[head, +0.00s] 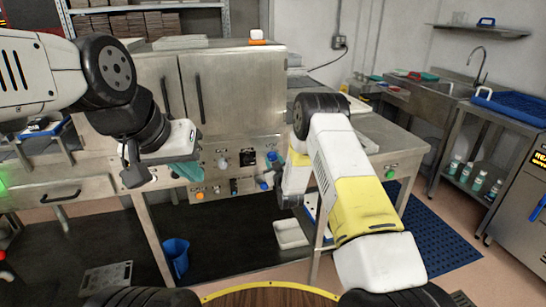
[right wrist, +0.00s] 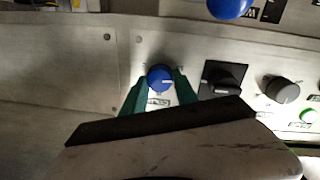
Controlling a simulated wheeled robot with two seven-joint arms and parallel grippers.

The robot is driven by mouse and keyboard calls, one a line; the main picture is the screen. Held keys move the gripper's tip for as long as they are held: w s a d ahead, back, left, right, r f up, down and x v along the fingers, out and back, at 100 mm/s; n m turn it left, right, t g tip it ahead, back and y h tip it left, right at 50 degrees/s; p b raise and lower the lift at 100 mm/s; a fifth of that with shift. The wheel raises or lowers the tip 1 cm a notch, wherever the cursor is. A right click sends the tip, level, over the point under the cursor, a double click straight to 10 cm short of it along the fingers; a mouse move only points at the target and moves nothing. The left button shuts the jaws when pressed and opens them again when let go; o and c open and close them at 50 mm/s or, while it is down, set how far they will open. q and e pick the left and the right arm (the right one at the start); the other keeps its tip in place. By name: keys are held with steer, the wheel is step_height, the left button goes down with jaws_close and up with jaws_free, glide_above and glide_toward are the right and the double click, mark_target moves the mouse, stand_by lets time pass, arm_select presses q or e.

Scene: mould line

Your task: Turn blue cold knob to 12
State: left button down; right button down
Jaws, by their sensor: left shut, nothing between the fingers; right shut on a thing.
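A blue knob (right wrist: 160,77) sits on the grey metal panel in the right wrist view. It has a short pale pointer mark to the right of its middle; the scale around it is too small to read. My right gripper (right wrist: 160,86) is shut on this knob, with one dark green finger on each side. In the head view my right arm hides most of that gripper. Two blue parts show on the panel there, an upper one (head: 272,156) and a lower one (head: 264,184). My left gripper (head: 187,171) is shut and empty in front of the cabinet, left of the panel.
A second blue part (right wrist: 230,7) is at the top edge. A blue bin (head: 175,257) stands below the bench.

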steer(key=m, duration=0.4)
steer(key=shift+d, duration=0.1)
steer(key=shift+m, duration=1.4)
steer(key=c, duration=0.9)
jaws_free()
steer(key=shift+c, duration=0.2)
steer(key=shift+s, duration=0.1)
steer(key=v, duration=0.7)
steer(key=shift+s, duration=0.35)
steer(key=shift+d+r, duration=0.15)
